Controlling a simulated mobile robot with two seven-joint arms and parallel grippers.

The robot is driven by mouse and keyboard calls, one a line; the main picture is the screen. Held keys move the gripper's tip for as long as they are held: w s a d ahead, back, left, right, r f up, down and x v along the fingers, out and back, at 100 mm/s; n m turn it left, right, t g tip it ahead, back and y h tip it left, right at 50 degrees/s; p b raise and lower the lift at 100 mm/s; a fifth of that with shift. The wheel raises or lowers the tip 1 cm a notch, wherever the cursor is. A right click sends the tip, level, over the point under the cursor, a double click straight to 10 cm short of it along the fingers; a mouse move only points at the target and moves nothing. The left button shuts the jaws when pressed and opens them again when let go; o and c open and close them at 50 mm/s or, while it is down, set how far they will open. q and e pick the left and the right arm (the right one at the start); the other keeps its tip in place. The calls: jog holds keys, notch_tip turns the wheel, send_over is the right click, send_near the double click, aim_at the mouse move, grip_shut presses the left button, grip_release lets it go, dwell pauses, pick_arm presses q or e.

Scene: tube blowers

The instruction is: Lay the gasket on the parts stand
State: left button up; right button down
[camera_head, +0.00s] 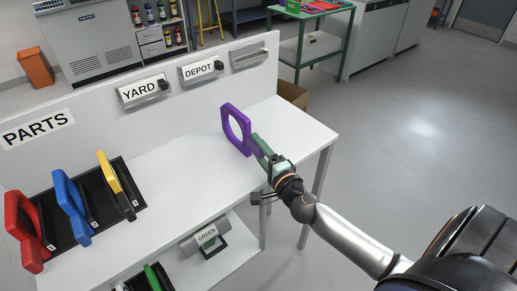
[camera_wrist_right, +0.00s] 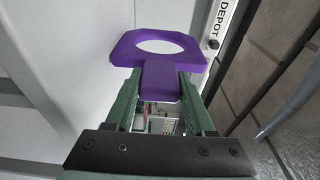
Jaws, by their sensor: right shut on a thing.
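The purple gasket (camera_head: 236,131) is a thick ring with a tab, held upright above the right part of the white table. My right gripper (camera_head: 262,152) is shut on its tab. In the right wrist view the ring (camera_wrist_right: 128,50) lies beyond the green fingers, with the tab between them. The black parts stand (camera_head: 118,197) is at the left of the table under the PARTS sign (camera_head: 37,126). It bears a red piece (camera_head: 22,232), a blue piece (camera_head: 70,203) and a yellow piece (camera_head: 113,178), all leaning. My left gripper is not in view.
A white back panel (camera_head: 190,105) with YARD (camera_head: 138,92) and DEPOT (camera_head: 203,69) labels runs behind the table. The tabletop between stand and gasket is clear. A lower shelf carries a GREEN label (camera_head: 207,235) and a green piece (camera_head: 152,277).

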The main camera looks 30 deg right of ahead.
jog(key=shift+c, duration=1.3)
grip_release()
jog(key=shift+f, duration=0.1)
jog(key=s+a+b, duration=0.1)
jog(key=s, duration=1)
jog(key=s+a+f+n+g+y, duration=0.2)
jog(key=a+f+n+y, duration=0.1)
jog(key=a+f+n, duration=0.35)
jog(key=s+a+f+n+g+y, duration=0.2)
jog(key=s+a+f+n, duration=0.1)
jog(key=a+f+n, duration=0.3)
jog(key=s+a+f+n+g, duration=0.1)
jog(key=s+f+n+g, duration=0.1)
jog(key=s+f+n, duration=0.1)
jog(key=s+a+f+n+g+h, duration=0.1)
jog(key=s+f+n+g, duration=0.2)
jog(key=f+n, duration=0.3)
jog(key=shift+s+f, duration=0.25)
jog(key=shift+f, duration=0.8)
